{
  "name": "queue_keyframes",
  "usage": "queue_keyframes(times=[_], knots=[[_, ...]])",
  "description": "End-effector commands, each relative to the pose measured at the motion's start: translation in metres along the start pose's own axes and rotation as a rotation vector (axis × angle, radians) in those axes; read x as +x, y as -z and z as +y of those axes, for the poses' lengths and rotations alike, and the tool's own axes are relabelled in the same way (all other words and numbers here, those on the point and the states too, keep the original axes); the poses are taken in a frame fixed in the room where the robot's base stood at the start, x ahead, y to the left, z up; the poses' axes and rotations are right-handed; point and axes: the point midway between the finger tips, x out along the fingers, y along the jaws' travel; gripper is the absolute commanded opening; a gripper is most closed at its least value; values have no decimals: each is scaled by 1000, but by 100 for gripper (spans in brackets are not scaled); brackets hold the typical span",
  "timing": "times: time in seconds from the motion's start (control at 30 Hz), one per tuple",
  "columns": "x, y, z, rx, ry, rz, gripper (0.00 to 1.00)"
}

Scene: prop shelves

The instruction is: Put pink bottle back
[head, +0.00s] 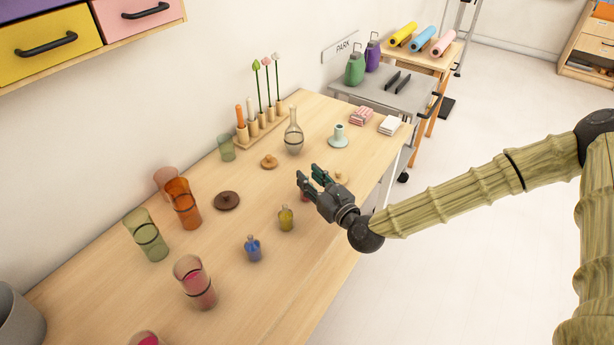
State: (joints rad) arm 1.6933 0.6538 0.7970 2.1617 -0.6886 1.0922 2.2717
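My gripper (310,176) is over the right part of the wooden table, with its dark green fingers pointing to the upper left. The two fingers look spread, with a gap between them. A small pinkish shape, apparently the pink bottle (304,197), shows just below the near finger and is mostly hidden by the gripper. I cannot tell whether the gripper touches it. It is roughly in line with a small yellow bottle (286,218) and a small blue bottle (253,248), both upright on the table.
Tall glasses in orange (183,204), green (147,236) and pink (195,284) stand to the left. A pale green holder (339,137) is beyond the gripper.

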Motion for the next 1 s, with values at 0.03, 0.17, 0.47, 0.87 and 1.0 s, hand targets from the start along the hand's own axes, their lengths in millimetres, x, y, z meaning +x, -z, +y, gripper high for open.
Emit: queue_keyframes(times=[0.03,0.17,0.47,0.87,1.0], knots=[[-9,3,-1,2,2,-1,33],[-30,2,-1,2,2,0,33],[-75,2,-1,2,3,-1,33],[-100,0,0,1,1,-1,33],[-100,0,0,0,1,-1,33]])
